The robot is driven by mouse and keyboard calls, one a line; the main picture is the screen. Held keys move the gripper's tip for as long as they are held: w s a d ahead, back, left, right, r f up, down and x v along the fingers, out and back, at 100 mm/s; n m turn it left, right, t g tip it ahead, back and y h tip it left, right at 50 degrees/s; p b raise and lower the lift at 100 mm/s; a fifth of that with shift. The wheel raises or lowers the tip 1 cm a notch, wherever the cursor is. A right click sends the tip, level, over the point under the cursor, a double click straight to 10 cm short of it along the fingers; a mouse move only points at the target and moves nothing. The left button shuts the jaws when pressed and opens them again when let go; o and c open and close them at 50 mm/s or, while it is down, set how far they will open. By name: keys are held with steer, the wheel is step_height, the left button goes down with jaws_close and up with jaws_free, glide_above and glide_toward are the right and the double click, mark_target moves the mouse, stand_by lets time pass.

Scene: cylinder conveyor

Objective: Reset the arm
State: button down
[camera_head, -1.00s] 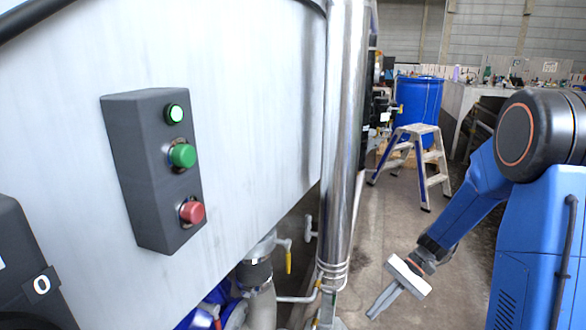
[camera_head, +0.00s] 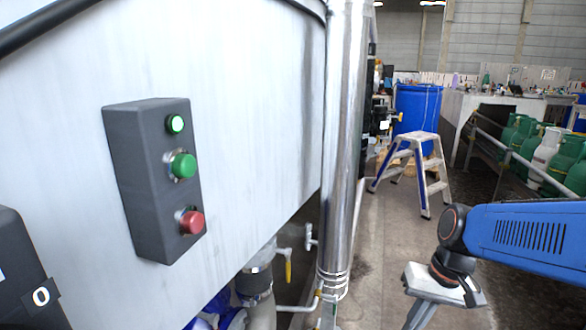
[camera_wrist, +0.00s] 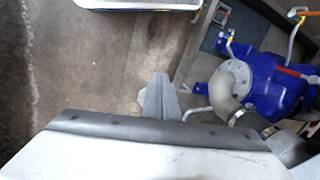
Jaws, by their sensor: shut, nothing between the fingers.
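My gripper (camera_head: 420,314) is at the lower right in the head view, pointing down, with its fingertips cut off by the bottom edge. The fingers are together and empty. In the wrist view the shut fingers (camera_wrist: 158,98) point out over the floor. My blue arm comes in from the right edge.
A shiny vertical pipe (camera_head: 346,150) stands between the box and my arm. Behind are a step stool (camera_head: 412,170) and a blue barrel (camera_head: 417,108). Green gas cylinders (camera_head: 520,135) stand at the right behind a rail. A blue pump (camera_wrist: 270,85) with pipes lies right of the fingers.

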steer(key=s+d+r+n+t+h, duration=0.1)
steer(key=s+d+r+t+h, duration=0.1)
steer(key=s, duration=0.5)
steer(key=shift+d+r+n+t+h, duration=0.3)
steer(key=shift+d+r+t, duration=0.35)
steer(key=shift+r+t, duration=0.85)
steer(key=shift+s+r, duration=0.1)
steer(key=shift+r, duration=0.05)
